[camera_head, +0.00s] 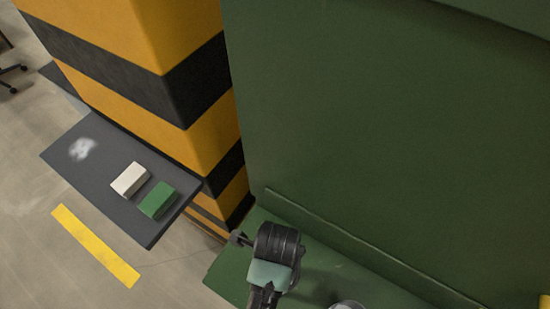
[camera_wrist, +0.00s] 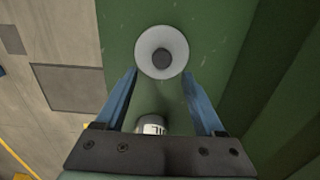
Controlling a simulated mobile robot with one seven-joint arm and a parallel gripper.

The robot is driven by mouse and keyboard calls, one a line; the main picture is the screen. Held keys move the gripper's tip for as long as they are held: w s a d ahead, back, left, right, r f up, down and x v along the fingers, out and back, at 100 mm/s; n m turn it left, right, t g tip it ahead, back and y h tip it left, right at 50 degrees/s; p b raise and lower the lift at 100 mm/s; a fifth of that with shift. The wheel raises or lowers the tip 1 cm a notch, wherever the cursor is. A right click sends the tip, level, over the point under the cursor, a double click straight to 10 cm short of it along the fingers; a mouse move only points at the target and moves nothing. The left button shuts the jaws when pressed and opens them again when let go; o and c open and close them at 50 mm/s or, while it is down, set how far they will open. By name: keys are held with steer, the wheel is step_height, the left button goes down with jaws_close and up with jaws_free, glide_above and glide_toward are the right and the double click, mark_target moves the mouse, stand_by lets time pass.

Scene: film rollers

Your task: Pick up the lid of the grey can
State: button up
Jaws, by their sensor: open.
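In the wrist view, a round pale grey lid (camera_wrist: 148,44) with a dark knob at its centre lies on the green surface, seen from above. Whether a can body is beneath it, I cannot tell. My gripper (camera_wrist: 160,72) is open, with its two blue fingers pointing toward the near edge of the lid and nothing clamped between them. In the head view, a pale rounded thing (camera_head: 346,304) is cut off at the bottom edge.
A green bench surface (camera_head: 236,270) meets a tall green panel (camera_head: 390,130) behind it. A yellow-and-black striped pillar (camera_head: 150,60) stands to the left. A dark shelf (camera_head: 90,180) holds a white block (camera_head: 130,179) and a green block (camera_head: 157,200). Floor lies left of the bench.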

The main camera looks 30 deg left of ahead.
steer(key=shift+w+a+f+p, duration=0.1)
steer(key=shift+a+f+p, duration=0.1)
steer(key=shift+f, duration=1.15)
steer(key=shift+a+f+p, duration=0.1)
steer(key=shift+f+p, duration=0.05)
steer(key=shift+f, duration=1.15)
steer(key=shift+c, duration=0.3)
jaws_close()
